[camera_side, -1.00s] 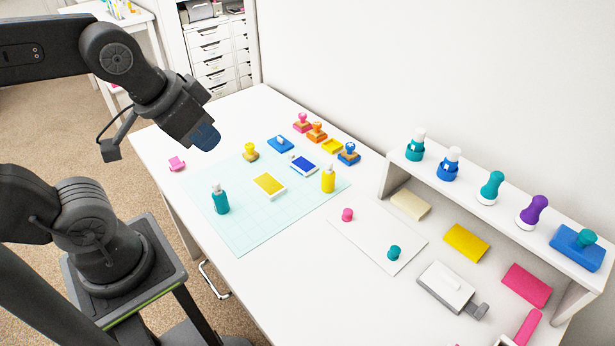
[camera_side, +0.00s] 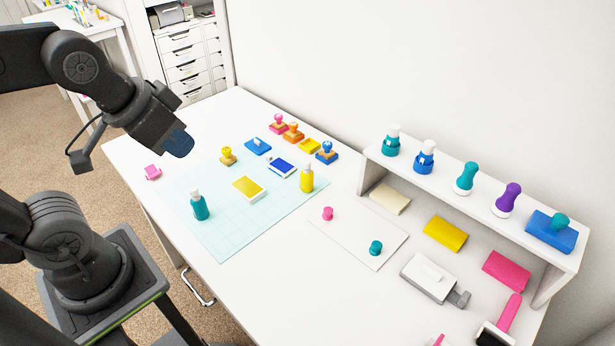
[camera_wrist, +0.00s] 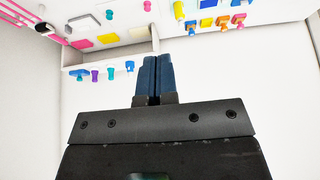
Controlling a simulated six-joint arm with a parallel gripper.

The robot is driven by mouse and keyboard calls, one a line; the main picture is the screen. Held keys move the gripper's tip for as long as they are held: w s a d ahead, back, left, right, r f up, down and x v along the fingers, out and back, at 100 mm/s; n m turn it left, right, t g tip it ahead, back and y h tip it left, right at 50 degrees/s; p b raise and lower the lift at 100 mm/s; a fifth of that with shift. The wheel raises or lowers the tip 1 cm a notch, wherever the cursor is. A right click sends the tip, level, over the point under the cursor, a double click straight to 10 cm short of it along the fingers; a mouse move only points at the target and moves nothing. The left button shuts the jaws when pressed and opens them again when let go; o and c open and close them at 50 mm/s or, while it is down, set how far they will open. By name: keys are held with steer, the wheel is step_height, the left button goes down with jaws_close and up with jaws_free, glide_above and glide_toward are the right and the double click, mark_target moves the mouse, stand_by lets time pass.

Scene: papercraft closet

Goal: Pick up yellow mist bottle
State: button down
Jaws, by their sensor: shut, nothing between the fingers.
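The yellow mist bottle (camera_side: 307,178) stands upright on the right part of the pale teal cutting mat (camera_side: 222,236), its top white. It also shows in the wrist view (camera_wrist: 179,10), near the top edge. My gripper (camera_side: 180,143) is above the left part of the table, up and to the left of the bottle and well apart from it. In the wrist view its two blue fingers (camera_wrist: 151,78) are together with nothing between them.
A teal bottle (camera_side: 199,205) and a yellow ink pad (camera_side: 248,188) are on the mat. Several stamps stand behind, including a blue one (camera_side: 327,152). A shelf (camera_side: 445,190) holding bottles and stamps is on the right.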

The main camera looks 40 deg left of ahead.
stand_by(0.4)
steer(key=c, duration=0.6)
jaws_free()
steer(key=shift+o, duration=0.2)
steer(key=n+g+y, duration=0.2)
steer(key=n+y, duration=0.1)
steer(key=n, duration=0.6)
glide_above(307, 168)
steer(key=s+d, duration=0.2)
steer(key=d, duration=0.1)
step_height(307, 168, down, 16)
steer(key=x, duration=0.8)
steer(key=shift+s+a+f, duration=0.1)
steer(key=shift+a+f, duration=0.25)
steer(key=shift+f, duration=0.05)
steer(key=shift+s+x, duration=0.15)
steer(key=shift+x, duration=1.15)
steer(key=shift+s+x, duration=0.1)
steer(key=shift+x, duration=1.2)
